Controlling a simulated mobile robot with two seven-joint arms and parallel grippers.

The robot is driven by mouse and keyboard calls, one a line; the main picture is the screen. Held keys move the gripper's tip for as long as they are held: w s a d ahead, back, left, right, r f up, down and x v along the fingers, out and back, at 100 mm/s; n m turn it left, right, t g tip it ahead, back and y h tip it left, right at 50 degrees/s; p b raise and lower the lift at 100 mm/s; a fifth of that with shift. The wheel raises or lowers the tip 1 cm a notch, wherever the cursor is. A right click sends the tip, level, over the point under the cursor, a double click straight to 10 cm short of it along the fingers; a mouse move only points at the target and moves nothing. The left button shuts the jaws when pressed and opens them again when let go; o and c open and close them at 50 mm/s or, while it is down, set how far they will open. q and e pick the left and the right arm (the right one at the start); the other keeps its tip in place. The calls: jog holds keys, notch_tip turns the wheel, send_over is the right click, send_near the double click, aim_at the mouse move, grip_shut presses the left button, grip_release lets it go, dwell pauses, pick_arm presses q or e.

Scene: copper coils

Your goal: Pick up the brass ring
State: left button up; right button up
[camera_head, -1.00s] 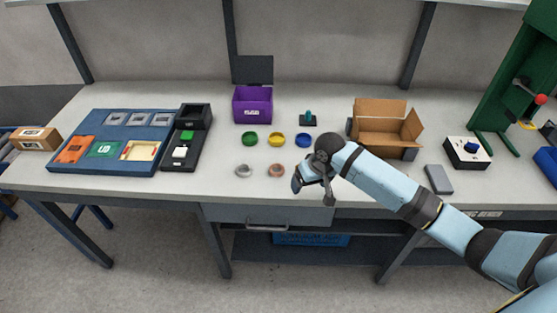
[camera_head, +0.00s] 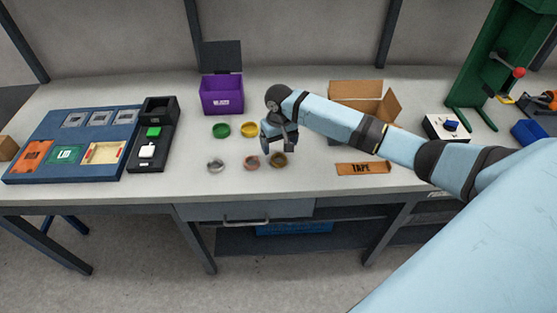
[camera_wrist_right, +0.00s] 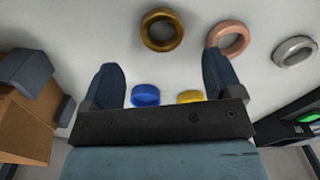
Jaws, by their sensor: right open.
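The brass ring (camera_head: 278,165) lies flat on the grey bench, at the right end of a front row of three rings. In the right wrist view the brass ring (camera_wrist_right: 146,32) lies beyond the fingertips, roughly centred between them. My right gripper (camera_head: 278,147) is open and empty, just behind and above the brass ring. Its two spread fingers also show in the wrist view (camera_wrist_right: 160,68). The copper ring (camera_head: 251,168) lies left of the brass one, and the silver ring (camera_head: 215,170) is further left. My left gripper is out of view.
Green (camera_head: 221,136) and yellow (camera_head: 249,135) rings lie behind; a blue ring (camera_wrist_right: 145,97) shows in the wrist view. A purple bin (camera_head: 222,97) stands behind them. A cardboard box (camera_head: 355,90) and an orange TAPE panel (camera_head: 363,169) are to the right, partly behind my arm.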

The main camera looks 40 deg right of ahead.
aim_at(279, 162)
jog(key=f, duration=0.5)
jog(key=shift+s+a+f, duration=0.2)
jog(key=shift+f, duration=0.15)
jog(key=c, duration=1.1)
